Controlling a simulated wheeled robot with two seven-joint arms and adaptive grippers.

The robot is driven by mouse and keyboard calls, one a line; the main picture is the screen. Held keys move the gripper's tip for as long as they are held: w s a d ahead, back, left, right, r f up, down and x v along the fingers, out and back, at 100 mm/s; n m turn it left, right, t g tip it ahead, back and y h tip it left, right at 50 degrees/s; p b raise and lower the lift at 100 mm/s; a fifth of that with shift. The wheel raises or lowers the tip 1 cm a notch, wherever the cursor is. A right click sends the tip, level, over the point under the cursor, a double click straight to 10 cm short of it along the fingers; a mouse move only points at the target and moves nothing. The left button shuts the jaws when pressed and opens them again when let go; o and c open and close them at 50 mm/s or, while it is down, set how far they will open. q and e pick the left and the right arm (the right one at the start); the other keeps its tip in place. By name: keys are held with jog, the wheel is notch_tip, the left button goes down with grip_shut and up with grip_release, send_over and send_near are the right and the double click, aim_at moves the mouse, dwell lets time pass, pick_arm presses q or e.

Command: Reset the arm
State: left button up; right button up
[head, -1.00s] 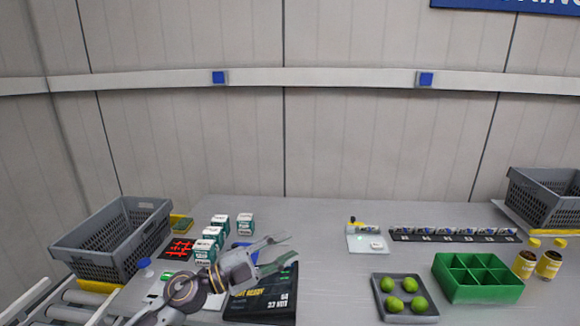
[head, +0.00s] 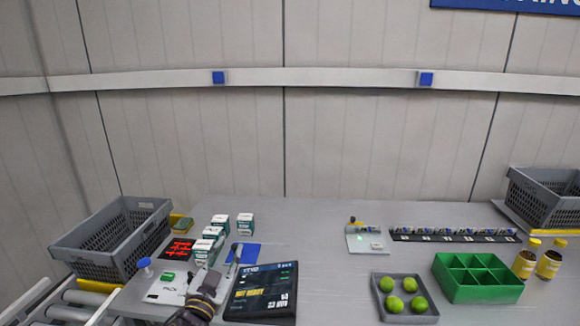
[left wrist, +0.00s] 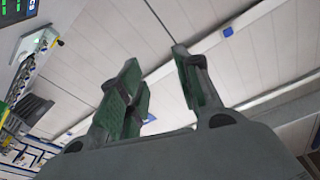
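My left gripper (head: 218,264) is low at the left of the table in the head view, beside the left edge of the dark display panel (head: 262,290). In the left wrist view its two green-padded fingers (left wrist: 160,85) are spread apart with nothing between them. They point up toward the wall, with the table tilted at the upper left. My right gripper does not show in either view.
White-and-green boxes (head: 218,233) and a blue square (head: 243,252) lie near my left gripper. A grey crate (head: 110,240) stands at the left. A tray of limes (head: 403,315) and a green divided box (head: 478,278) are at the right. The middle back is clear.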

pick_arm(q)
jog(key=s+a+f+n+g+y, duration=0.2)
jog(key=s+a+f+g, duration=0.15)
jog(key=f, duration=0.35)
jog(key=s+a+f+n+g+y, duration=0.2)
jog(key=s+a+f+g, duration=0.15)
jog(key=f, duration=0.45)
jog(key=s+d+f+g+h, duration=0.1)
jog(key=s+f+g, duration=0.4)
jog(key=s, duration=0.4)
jog(key=s+f+g, duration=0.4)
jog(key=s+f, duration=0.2)
jog(key=s, duration=0.4)
notch_tip(320, 180, down, 33)
jog(key=s+g, duration=0.1)
jog(key=s, duration=0.1)
jog(key=s+a+f, duration=0.2)
jog(key=s+f, duration=0.8)
jog(key=s, duration=0.1)
jog(key=s+a+f+g, duration=0.1)
jog(key=s+a+f, duration=0.2)
jog(key=s+f, duration=0.6)
jog(key=shift+s+a+f+m, duration=0.3)
jog(key=shift+s+a+f, duration=0.05)
jog(key=shift+s, duration=0.6)
